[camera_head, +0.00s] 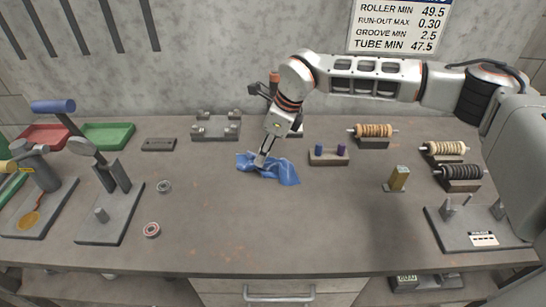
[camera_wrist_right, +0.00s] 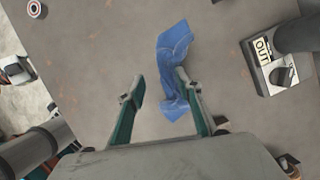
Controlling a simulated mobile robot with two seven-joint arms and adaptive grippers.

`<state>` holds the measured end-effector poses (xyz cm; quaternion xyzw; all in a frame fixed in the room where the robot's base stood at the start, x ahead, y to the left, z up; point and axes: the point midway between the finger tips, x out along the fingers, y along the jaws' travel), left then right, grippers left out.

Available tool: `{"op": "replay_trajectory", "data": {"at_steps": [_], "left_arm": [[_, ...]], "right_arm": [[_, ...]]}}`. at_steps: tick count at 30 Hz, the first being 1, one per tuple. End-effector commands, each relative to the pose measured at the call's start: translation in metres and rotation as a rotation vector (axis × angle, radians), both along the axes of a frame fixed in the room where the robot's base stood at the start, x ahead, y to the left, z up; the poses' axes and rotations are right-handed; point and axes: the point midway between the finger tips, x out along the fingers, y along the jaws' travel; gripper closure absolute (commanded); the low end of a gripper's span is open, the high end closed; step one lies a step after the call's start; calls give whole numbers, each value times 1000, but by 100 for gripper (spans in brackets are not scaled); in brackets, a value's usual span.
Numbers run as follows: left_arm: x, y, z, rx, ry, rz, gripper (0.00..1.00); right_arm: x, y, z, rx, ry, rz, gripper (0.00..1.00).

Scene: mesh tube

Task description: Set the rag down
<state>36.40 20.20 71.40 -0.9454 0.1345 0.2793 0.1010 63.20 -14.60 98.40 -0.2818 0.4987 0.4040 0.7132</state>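The blue rag (camera_head: 280,171) lies crumpled on the workbench in the head view, near the middle. The rag (camera_wrist_right: 173,50) also shows in the right wrist view as a long folded strip. My right gripper (camera_head: 262,157) points down at the rag's left part. In the right wrist view my right gripper (camera_wrist_right: 160,76) has its two fingers well apart. The rag's near end lies beside the right-hand finger, partly hidden by it. I cannot tell whether they touch. My left gripper is not in view.
A small block with blue and purple pegs (camera_head: 329,157) stands right of the rag. A grey fixture (camera_head: 216,128) stands behind it to the left. The front middle of the bench (camera_head: 270,230) is clear.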

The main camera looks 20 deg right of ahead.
Motion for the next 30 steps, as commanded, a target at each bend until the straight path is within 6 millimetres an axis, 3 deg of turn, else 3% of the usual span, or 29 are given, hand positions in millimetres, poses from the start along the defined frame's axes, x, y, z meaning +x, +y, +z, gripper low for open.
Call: {"op": "replay_trajectory", "data": {"at_steps": [1, 6, 12, 16, 26, 30], "left_arm": [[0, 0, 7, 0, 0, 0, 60], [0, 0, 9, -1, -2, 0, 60], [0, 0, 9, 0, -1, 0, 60], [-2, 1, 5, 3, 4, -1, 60], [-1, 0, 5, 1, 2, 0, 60], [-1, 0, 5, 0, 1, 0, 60]], "right_arm": [[-2, 3, 13, 0, -2, 2, 65], [-10, 9, 33, -1, -1, 1, 65], [-12, 11, 39, -1, 1, -1, 68], [-10, 9, 37, -1, 0, -2, 99], [22, -25, 19, 0, 1, -5, 100], [19, -22, 1, -1, 3, 1, 100]]}}
